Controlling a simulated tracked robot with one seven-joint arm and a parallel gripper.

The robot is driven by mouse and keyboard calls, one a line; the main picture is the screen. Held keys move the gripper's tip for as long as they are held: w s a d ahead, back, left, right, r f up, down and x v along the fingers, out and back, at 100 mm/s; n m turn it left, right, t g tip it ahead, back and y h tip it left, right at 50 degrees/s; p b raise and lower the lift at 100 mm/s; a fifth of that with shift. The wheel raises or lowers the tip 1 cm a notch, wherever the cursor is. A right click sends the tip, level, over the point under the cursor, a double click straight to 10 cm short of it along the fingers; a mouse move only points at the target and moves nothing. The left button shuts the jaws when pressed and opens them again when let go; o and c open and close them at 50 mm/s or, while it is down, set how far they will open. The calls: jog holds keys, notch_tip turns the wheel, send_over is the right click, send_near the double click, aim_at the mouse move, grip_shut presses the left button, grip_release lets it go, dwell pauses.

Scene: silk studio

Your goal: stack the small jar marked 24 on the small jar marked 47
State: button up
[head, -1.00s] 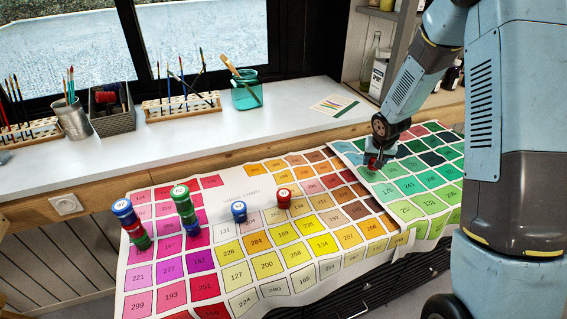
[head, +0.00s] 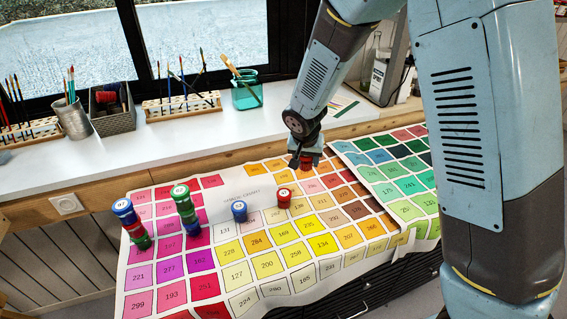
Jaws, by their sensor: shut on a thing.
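My gripper (head: 305,156) is shut on a small red jar (head: 306,164) and holds it above the orange part of the chart. The number on the held jar is hidden. A small red jar (head: 284,198) with a white lid label stands alone on the chart, left of and nearer than my gripper. A small blue jar (head: 239,212) stands alone further left. A stack with a blue jar (head: 123,208) on top leans at the chart's left edge. Another stack, with a green jar (head: 181,193) on top, stands right of it. The lid numbers are too small to read surely.
The colour chart (head: 245,184) covers the bench, with a second green chart (head: 425,207) overlapping at right. Brush racks (head: 182,104), a tin (head: 73,119), a grey box (head: 113,120) and a teal glass (head: 246,94) stand on the sill behind. The chart's front middle is free of jars.

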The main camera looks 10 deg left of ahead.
notch_tip(320, 180, up, 2)
send_over(285, 189)
jog(key=s, duration=0.1)
jog(key=shift+s+f, duration=0.15)
jog(key=shift+f, duration=3.1)
jog(key=shift+f, duration=0.5)
jog(key=o, duration=1.1)
jog(key=shift+o, duration=0.2)
jog(key=shift+r, duration=0.15)
